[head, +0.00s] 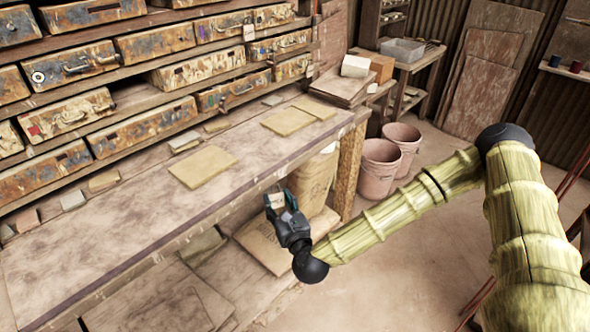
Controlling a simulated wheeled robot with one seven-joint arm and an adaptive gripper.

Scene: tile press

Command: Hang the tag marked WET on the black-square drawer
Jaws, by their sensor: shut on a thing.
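My gripper (276,203) is at the front edge of the workbench, beyond its right half, with its fingers pointing up and to the left. It is shut on a small pale tag (278,201); any writing on the tag is too small to read. Rusty drawers fill the shelves behind the bench. One drawer (222,94) at lower right of the rack has a small dark mark that may be a black square, but I cannot be sure. Another drawer (72,115) at left has a red mark. A drawer (75,68) above it has a round mark. My gripper is well apart from all drawers.
The workbench (140,240) is mostly clear, with flat tan tiles (203,166) and small blocks along its back. A pale tag (249,32) hangs at the upper drawers. Pink buckets (380,165) stand on the floor at right.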

